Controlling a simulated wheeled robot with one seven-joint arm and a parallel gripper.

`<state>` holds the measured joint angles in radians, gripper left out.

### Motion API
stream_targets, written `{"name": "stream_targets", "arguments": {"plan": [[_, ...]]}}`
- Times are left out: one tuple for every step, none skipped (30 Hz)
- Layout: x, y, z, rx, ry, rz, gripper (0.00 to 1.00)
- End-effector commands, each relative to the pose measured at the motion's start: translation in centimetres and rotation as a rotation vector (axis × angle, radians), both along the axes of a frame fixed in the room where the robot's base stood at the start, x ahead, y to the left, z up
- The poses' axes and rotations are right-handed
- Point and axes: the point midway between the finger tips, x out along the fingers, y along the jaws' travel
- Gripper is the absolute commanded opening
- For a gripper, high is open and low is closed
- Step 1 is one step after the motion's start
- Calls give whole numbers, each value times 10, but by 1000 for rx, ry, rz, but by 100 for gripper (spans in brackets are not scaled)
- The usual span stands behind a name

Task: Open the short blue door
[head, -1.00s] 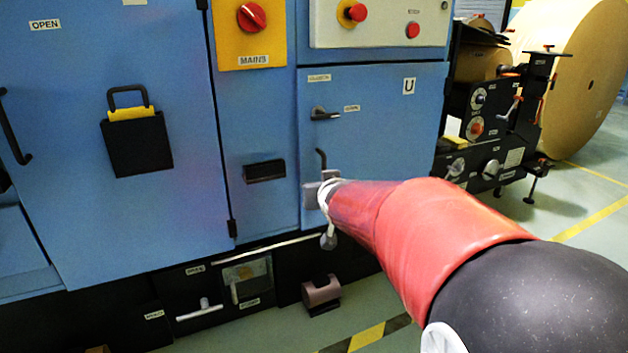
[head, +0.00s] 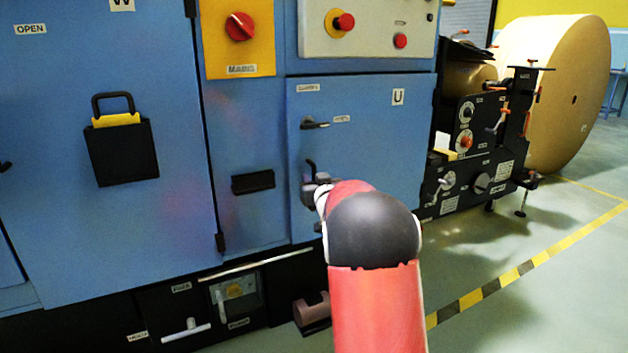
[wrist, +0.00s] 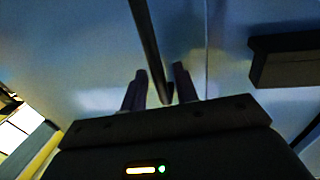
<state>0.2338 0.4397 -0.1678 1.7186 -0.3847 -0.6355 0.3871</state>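The short blue door (head: 375,150) is the panel marked U, below the grey control box. It looks shut and flush with the cabinet. A dark lever (head: 313,124) sits near its upper left, and a dark upright pull handle (head: 311,168) sits lower on its left side. My gripper (head: 312,188) is at this lower handle, partly hidden by my wrist. In the wrist view, the handle bar (wrist: 147,40) runs down between the two fingers of my gripper (wrist: 158,84). The fingers stand apart with visible gaps beside the bar, so the gripper looks open around it.
Left of the door are a narrow panel with a black recessed grip (head: 253,182) and a large blue door with a black holder (head: 122,150). A machine with knobs (head: 470,160) and a large kraft roll (head: 555,90) stand right. The floor (head: 560,300) right is clear.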

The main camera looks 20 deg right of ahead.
Motion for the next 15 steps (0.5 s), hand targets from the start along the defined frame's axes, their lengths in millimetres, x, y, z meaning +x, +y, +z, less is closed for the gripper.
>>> {"name": "stream_targets", "arguments": {"plan": [[4,-1,0,-1,1,0,30],[5,-1,0,-1,0,0,30],[6,-1,0,-1,0,0,30],[7,-1,0,-1,1,0,30],[7,-1,0,0,1,0,30],[7,-1,0,0,1,0,30],[7,-1,0,0,1,0,30],[7,-1,0,0,1,-1,30],[7,-1,0,0,1,0,30],[7,-1,0,0,1,0,30],[7,-1,0,0,1,0,29],[7,-1,0,0,1,0,23],[7,-1,0,0,1,0,19],[7,-1,0,0,1,0,15],[7,-1,0,0,1,0,10]]}}
